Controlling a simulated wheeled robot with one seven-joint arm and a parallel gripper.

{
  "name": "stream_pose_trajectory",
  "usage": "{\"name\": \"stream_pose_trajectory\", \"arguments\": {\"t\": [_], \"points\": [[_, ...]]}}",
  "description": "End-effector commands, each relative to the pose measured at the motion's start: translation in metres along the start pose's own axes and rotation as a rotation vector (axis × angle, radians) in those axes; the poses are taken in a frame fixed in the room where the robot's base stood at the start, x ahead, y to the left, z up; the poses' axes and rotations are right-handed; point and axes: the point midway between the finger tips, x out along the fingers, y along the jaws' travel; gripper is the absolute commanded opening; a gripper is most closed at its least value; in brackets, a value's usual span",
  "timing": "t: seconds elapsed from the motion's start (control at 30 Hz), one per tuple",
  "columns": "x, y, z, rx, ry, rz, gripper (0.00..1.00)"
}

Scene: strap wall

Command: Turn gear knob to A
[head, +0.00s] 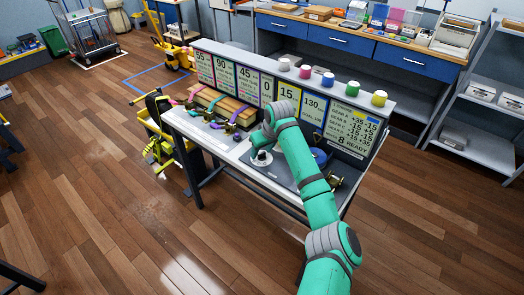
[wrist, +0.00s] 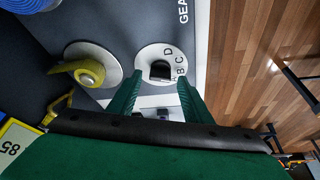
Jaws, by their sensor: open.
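The gear knob (wrist: 160,70) is a small black knob on a white round dial (wrist: 150,52) lettered D, C, B and, partly hidden, a further mark low on the right. In the head view the dial (head: 261,159) lies on the bench's grey plate, just below my gripper (head: 258,138). In the wrist view my gripper (wrist: 158,92) is open, its two green fingers on either side of the dial's lower edge, with the knob between and just beyond the tips. No touch shows. I cannot tell which letter the knob points at.
A yellow-handled crank on a grey disc (wrist: 92,66) sits left of the dial in the wrist view. A blue drum (head: 320,157) stands right of my gripper in the head view. A panel of number signs (head: 288,92) rises behind. Straps over a wooden box (head: 222,108) lie left.

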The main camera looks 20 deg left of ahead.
Motion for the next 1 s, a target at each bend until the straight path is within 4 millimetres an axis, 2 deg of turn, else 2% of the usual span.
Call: {"name": "stream_pose_trajectory", "arguments": {"t": [0.17,0.3,0.33,0.67,1.0], "points": [[0.0000,0.0000,0.0001,0.000,0.000,0.000,0.43],[-0.0001,0.0001,0.0001,0.001,0.000,0.000,0.09],[-0.0001,0.0000,0.0001,0.001,0.000,0.000,0.04],[-0.0001,-0.0008,0.0000,0.034,0.001,0.012,0.04],[0.0008,-0.0035,-0.0002,0.231,0.000,0.092,0.04]]}}
